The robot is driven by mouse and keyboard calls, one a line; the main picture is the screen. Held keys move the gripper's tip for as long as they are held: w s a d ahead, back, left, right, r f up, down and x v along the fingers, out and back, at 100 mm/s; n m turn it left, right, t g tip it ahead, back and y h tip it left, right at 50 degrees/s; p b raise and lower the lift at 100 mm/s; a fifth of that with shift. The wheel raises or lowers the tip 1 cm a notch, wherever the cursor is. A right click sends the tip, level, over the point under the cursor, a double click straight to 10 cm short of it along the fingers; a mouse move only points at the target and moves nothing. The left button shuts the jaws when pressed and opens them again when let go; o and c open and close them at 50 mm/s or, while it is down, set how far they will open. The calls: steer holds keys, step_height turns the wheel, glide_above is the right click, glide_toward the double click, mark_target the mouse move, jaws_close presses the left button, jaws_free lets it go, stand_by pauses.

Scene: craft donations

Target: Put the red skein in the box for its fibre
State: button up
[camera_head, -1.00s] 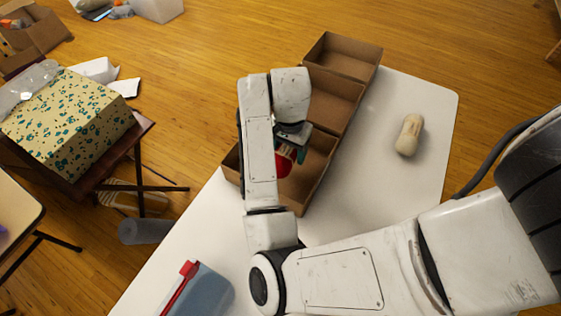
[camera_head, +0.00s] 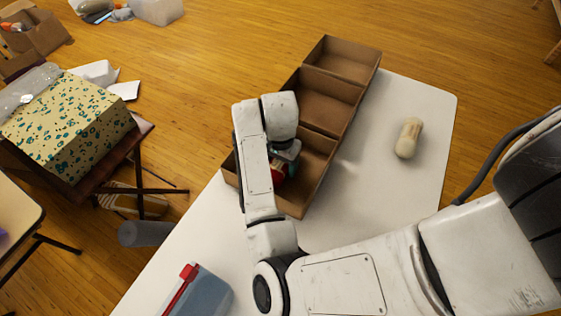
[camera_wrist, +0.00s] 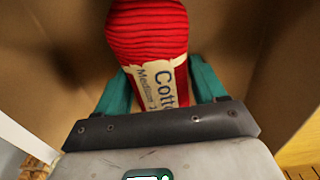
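The red skein (camera_wrist: 147,32) has a cream label (camera_wrist: 158,83) on which "Cotto" and "Medium" can be read. My gripper (camera_wrist: 163,88) has its teal fingers on either side of the label, closed against the skein. In the head view the skein (camera_head: 277,173) is inside the nearest of three brown cardboard boxes (camera_head: 312,178), partly hidden by my arm. The middle box (camera_head: 331,100) and the far box (camera_head: 347,60) look empty. In the wrist view, cardboard walls surround the skein. Whether it touches the box floor is unclear.
A cream skein-like roll (camera_head: 409,138) lies on the white table (camera_head: 385,180), right of the boxes. A blue container with a red strip (camera_head: 203,292) stands at the table's near edge. A patterned box (camera_head: 68,122) sits on a stand to the left. The table right of the boxes is mostly clear.

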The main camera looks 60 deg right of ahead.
steer(key=o, duration=0.4)
step_height(320, 180, up, 12)
steer(key=shift+r+p, duration=0.2)
steer(key=shift+p, duration=0.55)
stand_by(0.3)
